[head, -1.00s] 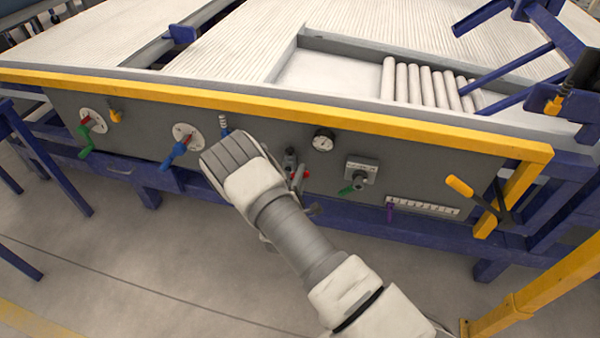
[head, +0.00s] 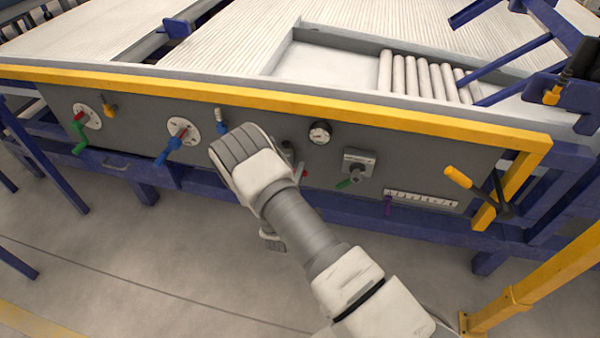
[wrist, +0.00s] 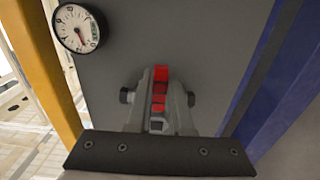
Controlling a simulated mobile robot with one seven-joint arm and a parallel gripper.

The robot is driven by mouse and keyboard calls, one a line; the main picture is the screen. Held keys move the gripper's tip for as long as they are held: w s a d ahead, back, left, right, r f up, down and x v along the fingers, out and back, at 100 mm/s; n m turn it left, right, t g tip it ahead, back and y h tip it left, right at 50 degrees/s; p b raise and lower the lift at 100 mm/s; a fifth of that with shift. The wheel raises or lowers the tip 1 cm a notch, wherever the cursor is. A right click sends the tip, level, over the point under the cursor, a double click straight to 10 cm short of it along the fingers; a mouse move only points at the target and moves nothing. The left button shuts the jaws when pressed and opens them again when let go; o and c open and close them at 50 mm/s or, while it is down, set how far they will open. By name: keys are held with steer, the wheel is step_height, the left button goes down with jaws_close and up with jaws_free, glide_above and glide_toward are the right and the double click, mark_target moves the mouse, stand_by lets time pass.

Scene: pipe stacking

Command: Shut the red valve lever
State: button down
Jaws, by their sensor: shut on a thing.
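The red valve lever (wrist: 161,74) shows in the wrist view as a short red bar between the two grey fingers of my gripper (wrist: 159,92). The fingers are shut on it, in front of the grey panel. The lever's pivot and far end are hidden, so its exact angle cannot be told. In the head view my gripper's fingertips are hidden behind my wrist, which stands in front of the middle of the panel. A small bit of red (head: 304,171) shows just right of my wrist there; I cannot tell if it is the lever.
The grey panel carries a round gauge (head: 320,132), a blue-handled valve (head: 176,143), a green-handled valve (head: 82,132) and a grey switch box (head: 358,164). A yellow rail (head: 400,127) runs above. A yellow-gripped lever (head: 459,178) stands right. The floor in front is clear.

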steer(key=shift+f, duration=0.15)
steer(key=c, duration=0.8)
jaws_free()
steer(key=shift+s, duration=0.1)
steer(key=p+v, duration=0.3)
steer(key=v, duration=1.4)
steer(key=shift+s+a+p, duration=0.1)
steer(key=shift+p, duration=0.2)
steer(key=shift+r, duration=0.2)
